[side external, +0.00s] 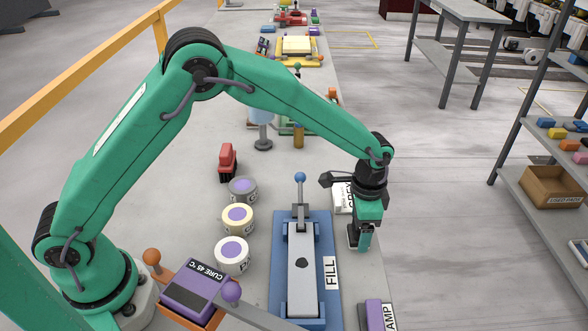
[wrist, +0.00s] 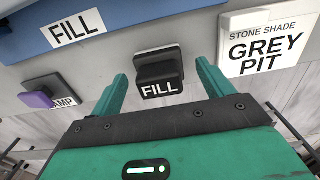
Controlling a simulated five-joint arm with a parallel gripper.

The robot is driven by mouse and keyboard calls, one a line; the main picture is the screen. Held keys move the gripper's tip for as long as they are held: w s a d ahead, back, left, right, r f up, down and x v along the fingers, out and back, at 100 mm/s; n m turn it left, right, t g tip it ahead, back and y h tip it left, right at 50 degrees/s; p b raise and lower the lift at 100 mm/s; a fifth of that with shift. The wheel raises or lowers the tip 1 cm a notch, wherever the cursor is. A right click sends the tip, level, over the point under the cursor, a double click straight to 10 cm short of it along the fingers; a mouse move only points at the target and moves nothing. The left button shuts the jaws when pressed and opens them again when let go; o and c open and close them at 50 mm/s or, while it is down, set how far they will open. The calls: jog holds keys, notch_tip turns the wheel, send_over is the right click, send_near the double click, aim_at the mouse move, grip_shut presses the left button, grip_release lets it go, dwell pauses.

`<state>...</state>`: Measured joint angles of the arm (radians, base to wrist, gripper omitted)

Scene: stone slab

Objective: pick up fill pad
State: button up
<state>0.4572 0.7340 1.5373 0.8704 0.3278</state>
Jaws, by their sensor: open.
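The fill pad (wrist: 158,73) is a small black block with a white FILL label on its near face, seen in the wrist view. It sits on a pale-edged base on the slab. My gripper (wrist: 162,72) is open, with one green finger on each side of the pad and a visible gap on both sides. In the side view my gripper (side external: 360,246) points down just right of the blue FILL fixture. There the pad is mostly hidden by my gripper and I cannot make it out clearly.
The blue fixture (side external: 273,285) holds a grey slab and a blue-knobbed lever. A white STONE SHADE GREY PIT card (wrist: 268,40) lies right of the pad in the wrist view. A purple clamp piece (wrist: 38,100) is at the left. Several tins (side external: 231,262) stand left of the fixture.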

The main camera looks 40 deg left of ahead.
jog(key=shift+f, duration=0.7)
jog(key=c, duration=1.1)
jog(key=shift+r, duration=0.2)
